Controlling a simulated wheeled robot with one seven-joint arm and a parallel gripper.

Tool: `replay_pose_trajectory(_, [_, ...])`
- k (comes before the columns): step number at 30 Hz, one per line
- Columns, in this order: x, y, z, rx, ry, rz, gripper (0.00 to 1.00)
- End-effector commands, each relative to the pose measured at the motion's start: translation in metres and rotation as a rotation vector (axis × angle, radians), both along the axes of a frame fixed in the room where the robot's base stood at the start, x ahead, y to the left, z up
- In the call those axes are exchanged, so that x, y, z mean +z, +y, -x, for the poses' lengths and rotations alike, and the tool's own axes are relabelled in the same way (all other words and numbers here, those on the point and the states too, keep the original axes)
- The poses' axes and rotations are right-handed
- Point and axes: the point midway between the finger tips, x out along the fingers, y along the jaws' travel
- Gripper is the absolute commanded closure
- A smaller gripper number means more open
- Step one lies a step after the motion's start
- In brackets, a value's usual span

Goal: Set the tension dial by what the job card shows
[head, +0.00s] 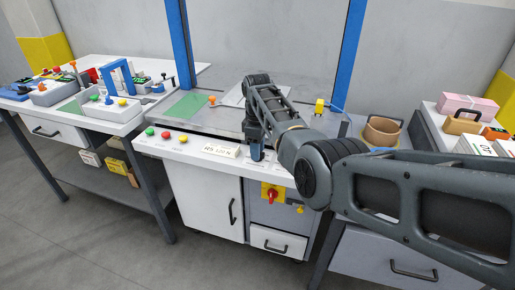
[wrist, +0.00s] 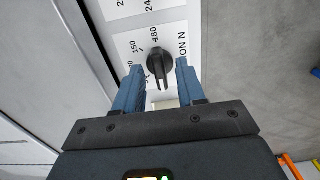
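The tension dial (wrist: 158,66) is a black elongated knob on a white panel in the wrist view. Numbers including 150 and 180 are printed around it, with "ON N" at its right. Which mark its pointer meets is hard to tell. My gripper (wrist: 159,68) is open, with one blue finger on each side of the knob; whether they touch it is unclear. In the head view my gripper (head: 257,148) points down at the front panel and hides the dial. A white card (head: 220,150) with dark print, seemingly ending in "120 N", stands left of it.
Green, red and yellow buttons (head: 166,135) sit left on the panel. A red switch on a yellow plate (head: 271,194) is below my gripper. A side table (head: 140,118) with control boxes stands left. A brown round container (head: 382,131) and boxes stand right.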

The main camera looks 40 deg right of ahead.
Motion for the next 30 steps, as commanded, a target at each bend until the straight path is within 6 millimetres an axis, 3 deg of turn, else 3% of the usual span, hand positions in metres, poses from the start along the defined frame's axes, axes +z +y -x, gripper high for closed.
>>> replay_pose_trajectory(6, [0.0000,-0.0002,-0.0001,0.000,0.000,0.000,0.62])
replay_pose_trajectory(18, [0.0001,0.0000,-0.0001,0.000,-0.001,-0.001,1.00])
replay_pose_trajectory(30, [0.0003,0.0001,-0.0001,-0.018,0.000,0.000,1.00])
